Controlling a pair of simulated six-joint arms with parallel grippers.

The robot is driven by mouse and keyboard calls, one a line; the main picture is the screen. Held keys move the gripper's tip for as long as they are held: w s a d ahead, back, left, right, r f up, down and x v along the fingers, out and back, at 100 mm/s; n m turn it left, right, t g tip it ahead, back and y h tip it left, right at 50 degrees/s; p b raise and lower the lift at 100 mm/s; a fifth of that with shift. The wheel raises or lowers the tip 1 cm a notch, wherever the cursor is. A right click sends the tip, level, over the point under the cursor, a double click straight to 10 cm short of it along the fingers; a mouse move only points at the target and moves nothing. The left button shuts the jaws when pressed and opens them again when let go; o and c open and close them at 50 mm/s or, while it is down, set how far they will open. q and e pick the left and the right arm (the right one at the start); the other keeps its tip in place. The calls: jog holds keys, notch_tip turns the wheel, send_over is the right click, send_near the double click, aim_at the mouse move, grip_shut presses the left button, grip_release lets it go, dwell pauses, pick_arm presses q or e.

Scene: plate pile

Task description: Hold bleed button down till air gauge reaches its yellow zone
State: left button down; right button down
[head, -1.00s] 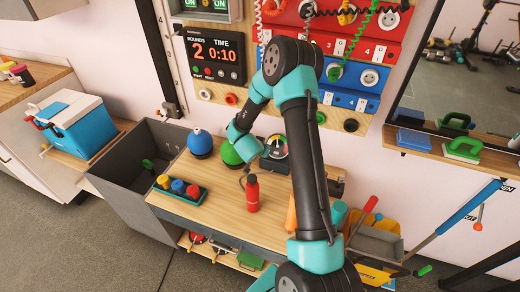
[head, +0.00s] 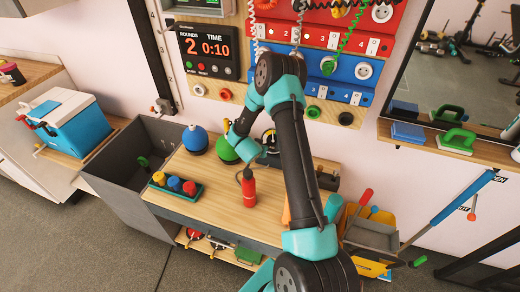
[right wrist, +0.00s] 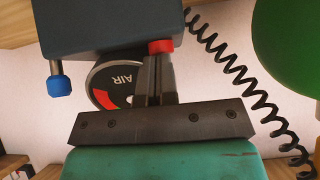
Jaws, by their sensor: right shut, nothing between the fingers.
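In the right wrist view, the dark bleed unit (right wrist: 105,28) carries a red button (right wrist: 160,47) and a blue-tipped knob (right wrist: 60,86). The round air gauge (right wrist: 112,80), marked AIR, is beside the button. Its red arc and a bit of green show; my fingers hide part of the dial, and I see neither yellow zone nor needle clearly. My right gripper (right wrist: 154,82) is shut and empty, its tips at the red button, seemingly touching; how far it is pressed I cannot tell. In the head view, my arm partly hides the gauge (head: 269,138). My left gripper is not in view.
A green ball-shaped object (head: 226,152), a blue one (head: 195,140) and a red bottle (head: 248,188) stand close by on the wooden bench (head: 215,205). A tray (head: 172,190) holds small coloured pieces. A black coiled cord (right wrist: 240,85) hangs beside the unit.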

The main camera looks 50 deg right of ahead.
jog(key=shift+s+f, duration=0.15)
jog(key=shift+f, duration=0.85)
dwell(0.4)
jog(key=v, duration=0.9)
jog(key=shift+w+d+r, duration=0.25)
jog(key=shift+w+r, duration=0.05)
jog(key=shift+r, duration=0.05)
